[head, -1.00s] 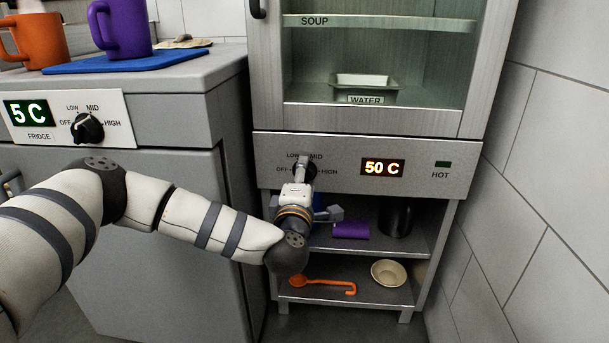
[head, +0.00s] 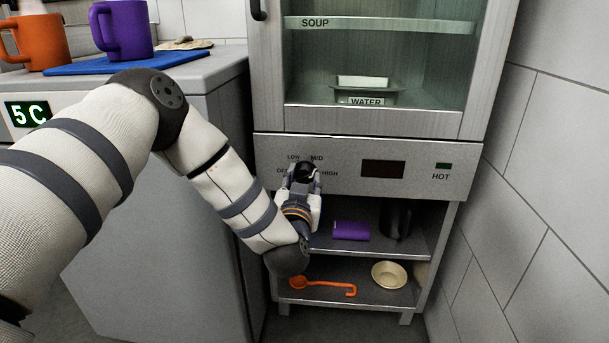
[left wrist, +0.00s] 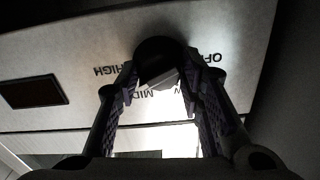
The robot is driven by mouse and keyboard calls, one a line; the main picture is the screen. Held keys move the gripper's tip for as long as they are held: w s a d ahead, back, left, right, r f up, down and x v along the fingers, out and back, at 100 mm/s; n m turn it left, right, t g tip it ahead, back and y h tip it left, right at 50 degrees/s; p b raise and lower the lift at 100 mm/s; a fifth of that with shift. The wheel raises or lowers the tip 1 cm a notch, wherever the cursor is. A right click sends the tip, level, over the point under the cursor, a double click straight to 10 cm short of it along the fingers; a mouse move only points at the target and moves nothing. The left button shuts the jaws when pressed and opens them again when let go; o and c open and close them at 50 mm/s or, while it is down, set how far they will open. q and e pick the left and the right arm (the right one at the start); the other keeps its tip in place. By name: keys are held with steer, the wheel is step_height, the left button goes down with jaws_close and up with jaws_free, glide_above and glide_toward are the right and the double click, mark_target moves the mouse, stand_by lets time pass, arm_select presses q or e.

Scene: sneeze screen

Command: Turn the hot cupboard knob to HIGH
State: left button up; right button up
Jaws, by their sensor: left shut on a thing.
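The hot cupboard (head: 370,128) stands ahead, with a control panel (head: 345,150) below its glass front. Its black knob (head: 305,168) sits at the panel's left, ringed by OFF, LOW, MID and HIGH. My left gripper (head: 302,176) has a finger on either side of the knob and is shut on it. In the left wrist view the labels appear upside down, and the knob (left wrist: 160,52) sits between the fingertips. The fingers partly cover LOW, and I cannot tell which mark the pointer faces. The display (head: 383,169) is dark. My right gripper is not in view.
Under the panel, open shelves hold a purple item (head: 351,231), a dark jug (head: 397,220), an orange ladle (head: 325,287) and a cream bowl (head: 389,274). The fridge counter (head: 200,72) with mugs stands at left. A tiled wall (head: 550,190) is close at right.

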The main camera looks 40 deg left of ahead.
mark_target(304, 178)
arm_select(q)
steer(key=m, duration=0.4)
steer(key=shift+w+d+r, duration=0.1)
steer(key=shift+d+r, duration=0.05)
steer(key=shift+r, duration=0.05)
steer(key=o, duration=1)
steer(key=shift+f, duration=0.15)
steer(key=shift+a, duration=0.2)
steer(key=p+v, duration=0.3)
steer(key=v, duration=0.2)
steer(key=shift+s+d+f+p, duration=0.1)
steer(key=shift+s+d+p, duration=0.3)
steer(key=shift+s, duration=0.15)
steer(key=shift+a, duration=0.1)
